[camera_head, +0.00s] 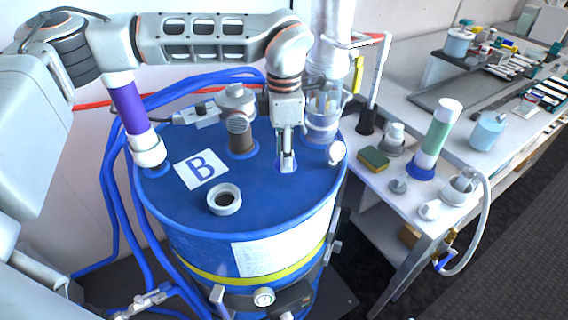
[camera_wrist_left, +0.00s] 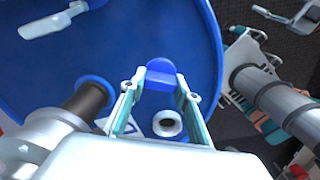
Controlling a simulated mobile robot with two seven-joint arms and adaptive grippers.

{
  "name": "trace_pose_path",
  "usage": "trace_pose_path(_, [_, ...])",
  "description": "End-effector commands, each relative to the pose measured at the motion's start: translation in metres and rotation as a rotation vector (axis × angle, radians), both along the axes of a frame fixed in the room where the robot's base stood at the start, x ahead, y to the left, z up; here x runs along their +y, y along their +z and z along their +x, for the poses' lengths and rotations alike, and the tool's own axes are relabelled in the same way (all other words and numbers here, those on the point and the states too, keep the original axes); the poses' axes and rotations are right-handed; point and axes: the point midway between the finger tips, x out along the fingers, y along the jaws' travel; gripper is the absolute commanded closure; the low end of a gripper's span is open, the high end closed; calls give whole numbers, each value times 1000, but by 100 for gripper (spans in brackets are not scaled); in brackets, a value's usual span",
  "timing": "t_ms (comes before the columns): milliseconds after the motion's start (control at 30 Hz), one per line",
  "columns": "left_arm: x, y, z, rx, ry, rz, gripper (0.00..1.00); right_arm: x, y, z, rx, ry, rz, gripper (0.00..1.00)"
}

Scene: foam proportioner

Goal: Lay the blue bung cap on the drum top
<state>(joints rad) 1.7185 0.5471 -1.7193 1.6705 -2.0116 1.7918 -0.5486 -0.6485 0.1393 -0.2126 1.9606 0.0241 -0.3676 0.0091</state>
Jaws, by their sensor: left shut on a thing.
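The blue drum top (camera_head: 268,195) fills the middle of the head view and also shows behind the fingers in the left wrist view (camera_wrist_left: 140,35). My left gripper (camera_head: 286,163) points down over the drum top, right of its middle. Its fingers are shut on the blue bung cap (camera_wrist_left: 161,75), which shows between the fingertips in the left wrist view. In the head view the cap is mostly hidden by the fingers and blends with the drum's blue. The cap is low over the drum top; I cannot tell whether it touches. My right gripper is not in view.
An open white bung ring (camera_head: 225,200) and a "B" label (camera_head: 202,169) are on the drum top. A brown pipe fitting (camera_head: 241,135), a purple-banded tube (camera_head: 130,112) and a clear cylinder (camera_head: 323,118) stand around the gripper. The front right drum top is clear.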

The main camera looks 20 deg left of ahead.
Motion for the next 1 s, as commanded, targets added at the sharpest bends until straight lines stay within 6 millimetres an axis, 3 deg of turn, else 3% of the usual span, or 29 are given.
trace_pose_path(233, [0,-34,-1,4,1,0,90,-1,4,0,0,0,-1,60])
trace_pose_path(667, [0,-41,-1,1,0,0,90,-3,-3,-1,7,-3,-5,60])
trace_pose_path(700, [0,-41,0,1,0,0,61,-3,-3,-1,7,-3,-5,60])
trace_pose_path(733, [0,-41,0,1,0,0,53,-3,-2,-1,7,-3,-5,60])
trace_pose_path(1000, [0,-40,-1,1,0,0,52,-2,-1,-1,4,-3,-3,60])
